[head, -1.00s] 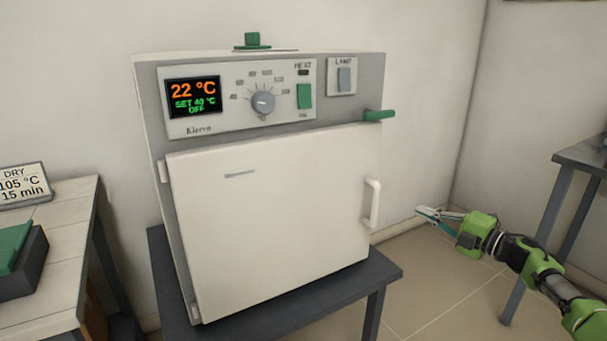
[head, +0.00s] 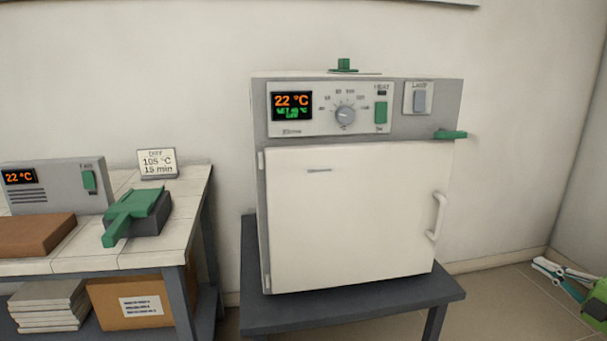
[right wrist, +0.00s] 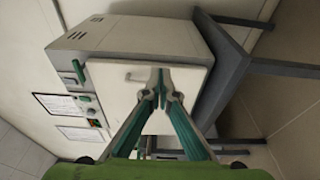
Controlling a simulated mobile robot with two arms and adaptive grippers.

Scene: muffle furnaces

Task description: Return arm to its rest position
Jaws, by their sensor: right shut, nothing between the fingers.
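My right gripper (head: 562,272) is at the lower right edge of the head view, to the right of the oven and apart from it. Its fingers also show in the right wrist view (right wrist: 159,88), shut together with nothing between them. Most of the right arm lies outside the head view. My left gripper is not in view. The white oven (head: 350,215) has its door closed, with a white handle (head: 437,216) on the right. Its display (head: 291,106) reads 22 °C.
The oven stands on a dark table (head: 350,310). At left, a tiled bench (head: 70,266) holds a second device (head: 60,187) reading 22 °C, a brown block (head: 35,235), a dark block with a green handled piece (head: 130,213) and a DRY sign (head: 158,163). Floor is free at right.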

